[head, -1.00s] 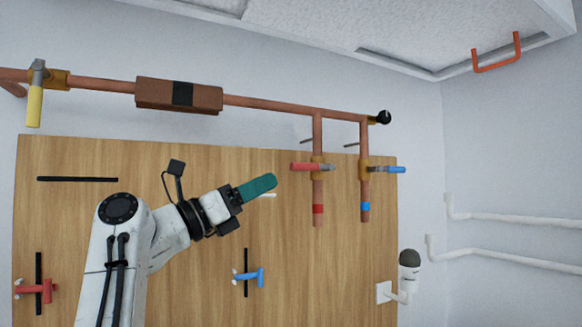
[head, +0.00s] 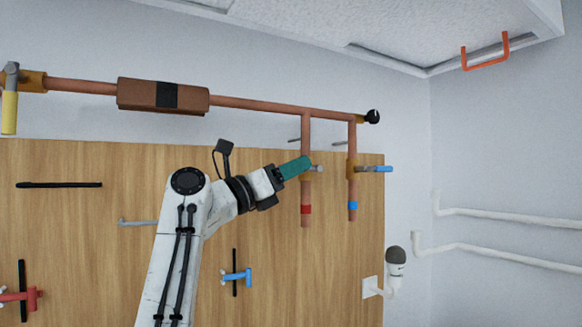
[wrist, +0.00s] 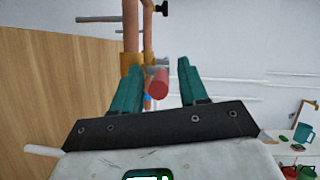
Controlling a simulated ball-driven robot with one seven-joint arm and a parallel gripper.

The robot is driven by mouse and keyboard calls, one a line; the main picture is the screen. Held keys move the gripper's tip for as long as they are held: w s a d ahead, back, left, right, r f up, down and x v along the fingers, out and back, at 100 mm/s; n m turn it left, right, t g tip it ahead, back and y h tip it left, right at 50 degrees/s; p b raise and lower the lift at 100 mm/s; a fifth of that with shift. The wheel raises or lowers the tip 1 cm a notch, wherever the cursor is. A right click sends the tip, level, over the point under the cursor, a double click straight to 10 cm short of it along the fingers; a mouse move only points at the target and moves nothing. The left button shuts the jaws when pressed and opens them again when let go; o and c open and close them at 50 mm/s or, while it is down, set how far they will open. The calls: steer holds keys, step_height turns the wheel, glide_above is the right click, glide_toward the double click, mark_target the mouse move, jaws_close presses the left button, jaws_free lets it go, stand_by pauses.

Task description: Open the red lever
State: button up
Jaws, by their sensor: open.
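The red lever (wrist: 157,80) shows end-on in the wrist view, between the two teal fingers of my gripper (wrist: 159,72). Its pipe and brass valve body (wrist: 132,62) are just beyond the left finger. In the head view my gripper (head: 296,168) is at the valve on the pipe with the red band (head: 305,209). There it hides the lever's red handle, and only a grey stub (head: 316,168) shows to its right. The fingers are apart, one on each side of the lever. I cannot tell whether they touch it.
A blue lever (head: 379,169) is on the neighbouring pipe, close on the right. A yellow lever (head: 9,112) is at the far left. On the wooden board (head: 110,265) are a red slider handle (head: 32,299) and a blue one (head: 238,277). A white-and-grey fixture (head: 396,262) is at the lower right.

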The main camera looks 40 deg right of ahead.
jaws_close()
stand_by(0.4)
